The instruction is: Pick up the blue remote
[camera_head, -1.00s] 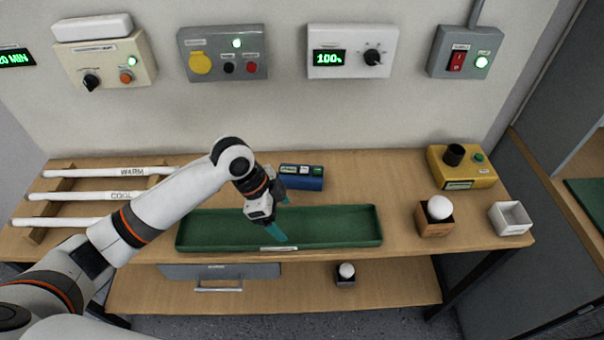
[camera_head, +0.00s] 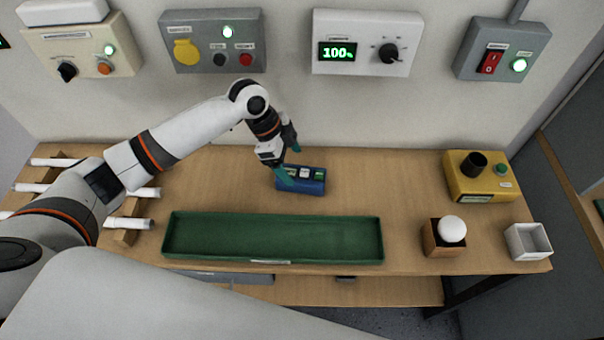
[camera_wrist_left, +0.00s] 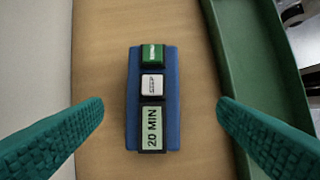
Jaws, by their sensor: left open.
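The blue remote (camera_head: 316,187) lies on the wooden bench behind the green tray. In the left wrist view the blue remote (camera_wrist_left: 173,90) sits centred between my fingers, with a green button, a white button and a display reading "20 MIN". My left gripper (camera_head: 290,164) is open at the remote, pointing down, and partly covers its left end in the head view. In the left wrist view its teal fingers (camera_wrist_left: 160,125) stand wide apart, one on each side of the remote, with gaps to it. My right gripper is not in view.
The long green tray (camera_head: 270,258) lies in front of the remote. White tubes (camera_head: 130,222) rest on a wooden rack at left. A yellow box (camera_head: 478,182), a wooden holder with a white ball (camera_head: 452,229) and a white open box (camera_head: 528,241) stand at right. Control boxes hang on the wall.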

